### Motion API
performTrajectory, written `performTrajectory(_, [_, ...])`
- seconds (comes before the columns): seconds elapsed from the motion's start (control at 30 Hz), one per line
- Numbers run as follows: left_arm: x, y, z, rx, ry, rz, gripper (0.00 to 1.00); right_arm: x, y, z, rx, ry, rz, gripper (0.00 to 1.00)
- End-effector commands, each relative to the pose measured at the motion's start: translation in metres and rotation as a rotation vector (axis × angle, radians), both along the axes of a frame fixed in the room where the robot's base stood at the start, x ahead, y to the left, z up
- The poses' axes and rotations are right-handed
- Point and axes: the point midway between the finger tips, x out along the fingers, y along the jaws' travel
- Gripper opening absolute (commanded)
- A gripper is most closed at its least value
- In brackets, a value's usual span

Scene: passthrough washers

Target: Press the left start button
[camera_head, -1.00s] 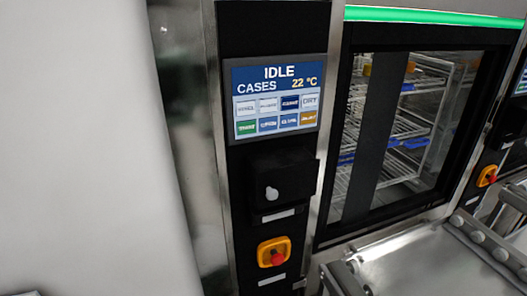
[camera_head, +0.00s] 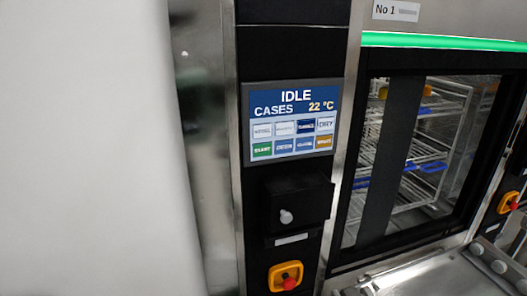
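The control screen (camera_head: 293,120) on the black panel reads IDLE, CASES, 22 °C. It has two rows of small buttons. The green button (camera_head: 262,149) at the lower left of the screen appears to read START. Neither of my grippers is in view.
A black box with a light knob (camera_head: 286,216) sits below the screen, and a red stop button on an orange base (camera_head: 286,277) is lower still. The washer's glass door (camera_head: 430,150) shows wire racks under a green light strip (camera_head: 440,41). A steel ledge (camera_head: 430,276) juts out below the door.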

Motion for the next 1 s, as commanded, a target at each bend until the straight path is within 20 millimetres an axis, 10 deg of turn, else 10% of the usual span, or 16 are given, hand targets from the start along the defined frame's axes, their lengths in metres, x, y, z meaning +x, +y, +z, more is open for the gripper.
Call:
performTrajectory(0.17, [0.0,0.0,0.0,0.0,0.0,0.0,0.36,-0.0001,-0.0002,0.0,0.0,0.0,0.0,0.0])
performTrajectory(0.3, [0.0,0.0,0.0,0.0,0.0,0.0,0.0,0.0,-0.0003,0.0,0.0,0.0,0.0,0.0])
performTrajectory(1.0, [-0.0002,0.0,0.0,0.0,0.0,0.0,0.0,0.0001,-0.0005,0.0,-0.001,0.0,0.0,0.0])
